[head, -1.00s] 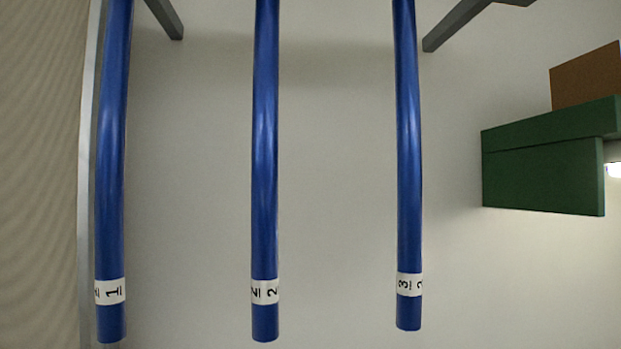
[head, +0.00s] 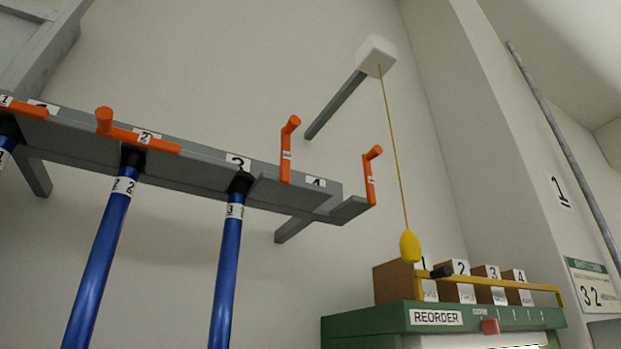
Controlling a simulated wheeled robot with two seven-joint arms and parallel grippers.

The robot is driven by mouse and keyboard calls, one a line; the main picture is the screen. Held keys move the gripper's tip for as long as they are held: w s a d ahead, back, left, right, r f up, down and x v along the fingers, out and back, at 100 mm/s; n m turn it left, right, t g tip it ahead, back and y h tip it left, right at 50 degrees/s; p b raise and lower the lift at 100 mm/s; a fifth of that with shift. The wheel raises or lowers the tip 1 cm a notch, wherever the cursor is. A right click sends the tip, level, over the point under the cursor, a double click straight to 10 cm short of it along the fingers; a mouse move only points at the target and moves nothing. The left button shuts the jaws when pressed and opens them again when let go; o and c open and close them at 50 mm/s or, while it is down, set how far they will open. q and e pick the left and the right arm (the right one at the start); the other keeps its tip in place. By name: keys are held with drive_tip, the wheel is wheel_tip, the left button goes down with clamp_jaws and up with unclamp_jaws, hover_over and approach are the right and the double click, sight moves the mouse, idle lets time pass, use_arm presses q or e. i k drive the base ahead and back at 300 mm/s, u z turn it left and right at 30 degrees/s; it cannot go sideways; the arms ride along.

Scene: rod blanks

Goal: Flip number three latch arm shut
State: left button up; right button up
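The number three latch arm (head: 286,152) is a short orange bar with a round knob at its top. It stands upright on the grey rack rail (head: 210,185), just right of the rail's 3 label (head: 238,163). A blue rod tagged 3 (head: 227,270) hangs below that label, its top at a dark socket under the rail. The number two latch arm (head: 165,146) lies flat along the rail, above another blue rod (head: 97,265). A further latch arm (head: 370,182) stands upright at the rail's right end. Neither gripper is in view.
A yellow pull (head: 410,246) hangs on a cord from a white box (head: 376,56). At lower right is a green cabinet (head: 380,322) marked REORDER, with numbered brown boxes (head: 393,284) and a yellow bar (head: 500,282). No rod hangs at the 4 label.

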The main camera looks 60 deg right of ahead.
sight(294, 122)
drive_tip(key=k, duration=0.8)
drive_tip(key=z, duration=1.1)
drive_tip(key=k, duration=0.5)
drive_tip(key=u, duration=0.25)
drive_tip(key=i, duration=0.5)
drive_tip(key=z, duration=0.8)
